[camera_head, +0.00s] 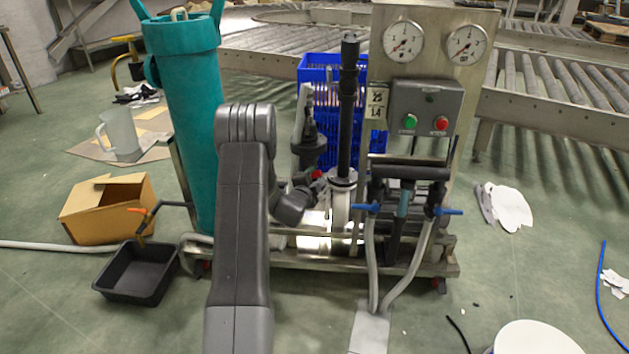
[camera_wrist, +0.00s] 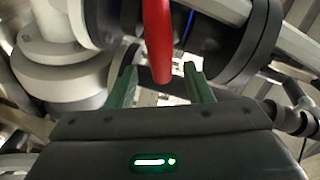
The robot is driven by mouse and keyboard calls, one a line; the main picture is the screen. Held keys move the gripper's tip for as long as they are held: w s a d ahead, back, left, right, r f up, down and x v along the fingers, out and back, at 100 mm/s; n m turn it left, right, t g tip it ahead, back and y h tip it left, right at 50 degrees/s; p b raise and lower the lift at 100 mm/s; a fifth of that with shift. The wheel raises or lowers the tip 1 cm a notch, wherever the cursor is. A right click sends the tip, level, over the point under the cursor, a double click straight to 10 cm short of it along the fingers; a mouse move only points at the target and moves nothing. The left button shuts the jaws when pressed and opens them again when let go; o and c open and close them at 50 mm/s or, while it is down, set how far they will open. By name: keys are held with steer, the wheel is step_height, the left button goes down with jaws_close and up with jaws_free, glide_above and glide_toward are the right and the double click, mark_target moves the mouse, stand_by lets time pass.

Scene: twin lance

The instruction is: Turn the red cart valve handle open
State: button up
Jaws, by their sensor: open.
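The red valve handle (camera_wrist: 157,42) comes down from the top middle of the wrist view, its rounded lower end between the fingers of my gripper (camera_wrist: 160,75). The green fingers are apart, one on each side of the handle, with a visible gap to both. A small red patch, likely the same handle, shows in the head view (camera_head: 317,174) beside my wrist. My fingers cannot be made out in the head view. The metal cart (camera_head: 440,268) carries the valve piping; the valve body is only partly seen.
Dark flanges (camera_wrist: 245,45) and pale pipes (camera_wrist: 62,82) crowd close around my gripper. A teal cylinder (camera_head: 190,110) stands left of my arm. A gauge panel (camera_head: 428,65) and blue-handled valves (camera_head: 447,211) are to the right. A black tray (camera_head: 138,277) lies on the floor.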

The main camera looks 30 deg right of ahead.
steer(key=shift+x, duration=1.2)
steer(key=c, duration=1)
